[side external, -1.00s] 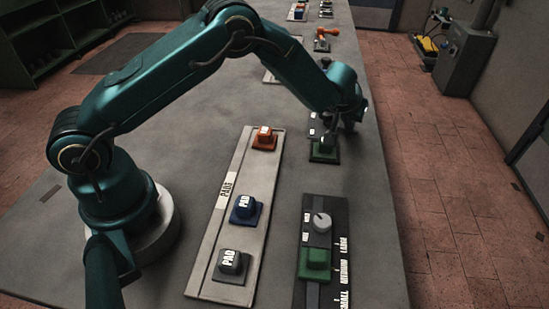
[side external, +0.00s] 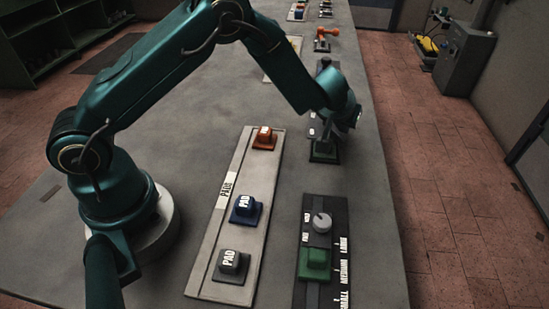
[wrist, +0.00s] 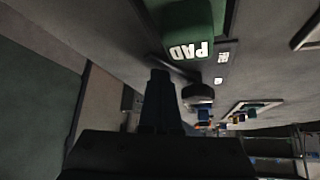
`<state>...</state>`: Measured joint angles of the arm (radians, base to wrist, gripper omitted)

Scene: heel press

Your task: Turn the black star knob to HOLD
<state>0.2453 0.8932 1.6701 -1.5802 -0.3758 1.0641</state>
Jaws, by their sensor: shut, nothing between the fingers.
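A dark round knob (wrist: 198,92), apparently the black star knob, shows in the wrist view beside two small white labels, too small to read. It stands just past the green block marked PAD (wrist: 190,38). My gripper (wrist: 160,76) is shut and empty, its fingers left of the knob in that view; I cannot tell whether they touch it. In the side view my wrist hangs over the far dark panel (side external: 313,128), behind the green block (side external: 323,153). It hides the fingers and most of that panel, and the knob cannot be made out there.
A nearer panel carries a grey knob (side external: 321,222) and a green block (side external: 314,262). A pale tray (side external: 209,262) marked PADS holds orange, blue and grey blocks. An orange object (side external: 325,33) lies farther along the bench. The bench's right edge is close to my wrist.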

